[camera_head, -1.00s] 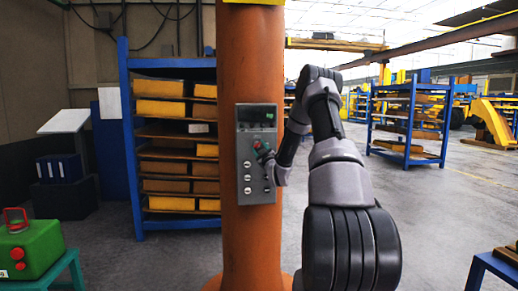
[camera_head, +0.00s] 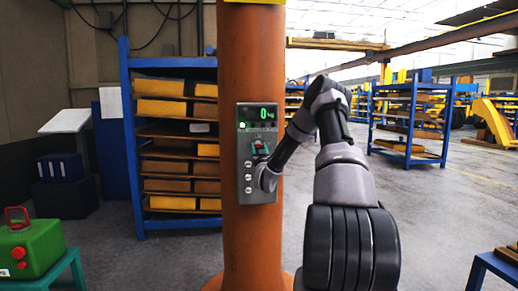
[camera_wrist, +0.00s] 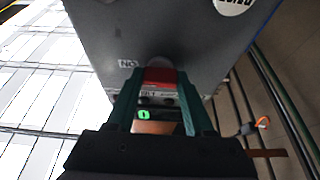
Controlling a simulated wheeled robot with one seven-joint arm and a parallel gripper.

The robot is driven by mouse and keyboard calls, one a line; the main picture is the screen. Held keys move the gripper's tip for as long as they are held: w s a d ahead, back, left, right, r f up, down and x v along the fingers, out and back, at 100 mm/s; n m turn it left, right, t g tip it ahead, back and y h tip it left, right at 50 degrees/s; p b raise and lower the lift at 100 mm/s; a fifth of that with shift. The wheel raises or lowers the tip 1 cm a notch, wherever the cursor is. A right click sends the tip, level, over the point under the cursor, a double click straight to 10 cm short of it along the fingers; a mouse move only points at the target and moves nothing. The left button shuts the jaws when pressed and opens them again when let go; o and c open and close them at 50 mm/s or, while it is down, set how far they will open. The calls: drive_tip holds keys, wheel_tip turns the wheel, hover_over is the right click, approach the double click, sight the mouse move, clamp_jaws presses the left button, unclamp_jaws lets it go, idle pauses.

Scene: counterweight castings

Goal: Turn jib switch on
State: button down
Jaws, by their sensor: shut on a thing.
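The grey control box (camera_head: 258,190) is mounted on the orange jib column (camera_head: 250,60). The red jib switch (camera_wrist: 160,76) sits between my gripper's green fingers in the wrist view, near a small upside-down ON label (camera_wrist: 128,64). My gripper (camera_head: 260,150) is at the box front, below the display, shut on the switch. The fingers and wrist hide part of the switch and panel in the head view.
A blue rack (camera_head: 131,150) with yellow bins stands behind the column on the left. A green box (camera_head: 35,248) with a red handle rests on a stand at lower left. Another blue rack (camera_head: 410,115) stands at right. The floor between is clear.

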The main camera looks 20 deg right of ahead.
drive_tip(key=shift+f, duration=0.1)
idle(0.3)
drive_tip(key=shift+c, duration=1.4)
unclamp_jaws()
drive_tip(key=v, duration=1.1)
